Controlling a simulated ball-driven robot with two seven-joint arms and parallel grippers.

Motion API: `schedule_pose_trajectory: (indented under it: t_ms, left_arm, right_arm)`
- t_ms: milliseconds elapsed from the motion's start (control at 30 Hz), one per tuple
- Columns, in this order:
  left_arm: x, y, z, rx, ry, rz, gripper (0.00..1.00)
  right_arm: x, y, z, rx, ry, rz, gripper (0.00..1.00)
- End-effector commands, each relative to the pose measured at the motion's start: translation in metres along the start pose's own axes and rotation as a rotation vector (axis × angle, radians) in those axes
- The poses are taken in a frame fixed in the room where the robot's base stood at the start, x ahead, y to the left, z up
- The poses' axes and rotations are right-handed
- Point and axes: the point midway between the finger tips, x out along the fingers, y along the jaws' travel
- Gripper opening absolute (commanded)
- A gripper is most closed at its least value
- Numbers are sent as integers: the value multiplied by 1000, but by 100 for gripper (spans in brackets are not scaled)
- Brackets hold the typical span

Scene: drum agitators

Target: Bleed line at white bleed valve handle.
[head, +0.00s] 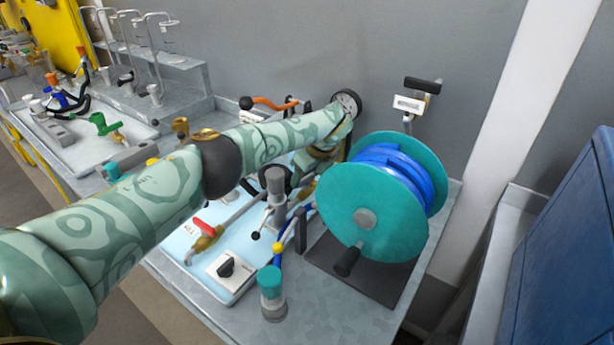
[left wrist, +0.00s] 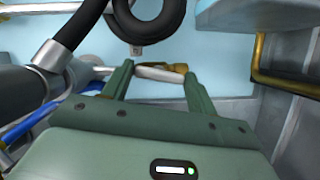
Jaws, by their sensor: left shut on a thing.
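The white bleed valve handle (left wrist: 152,73) lies between the fingers of my left gripper (left wrist: 160,76) in the left wrist view, with a brass valve body (left wrist: 181,67) at its right end. The gripper is shut on the handle. In the head view, my left arm reaches across the blue-white tray and its gripper (head: 318,160) points down behind the teal hose reel. The arm and nearby fittings hide the white handle there. My right gripper is not in view.
The teal reel (head: 368,217) with blue hose stands close right of the gripper. A red-handled valve (head: 205,231), a black-knobbed switch box (head: 229,268) and a teal-capped jar (head: 271,293) are nearer the front. A black hose (left wrist: 146,22) curves close ahead of the fingers.

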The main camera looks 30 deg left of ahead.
Motion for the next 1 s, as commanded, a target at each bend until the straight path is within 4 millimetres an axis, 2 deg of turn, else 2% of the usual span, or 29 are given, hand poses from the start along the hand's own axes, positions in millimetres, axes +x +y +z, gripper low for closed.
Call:
schedule_pose_trajectory:
  t_ms: [400,967,1000]
  left_arm:
    - [0,-2,0,-179,-1,71,35]
    - [-1,-2,1,-206,0,83,35]
    - [-1,-2,1,-206,0,83,64]
  right_arm:
    - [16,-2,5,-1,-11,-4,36]
    - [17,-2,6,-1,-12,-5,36]
    - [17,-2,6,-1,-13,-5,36]
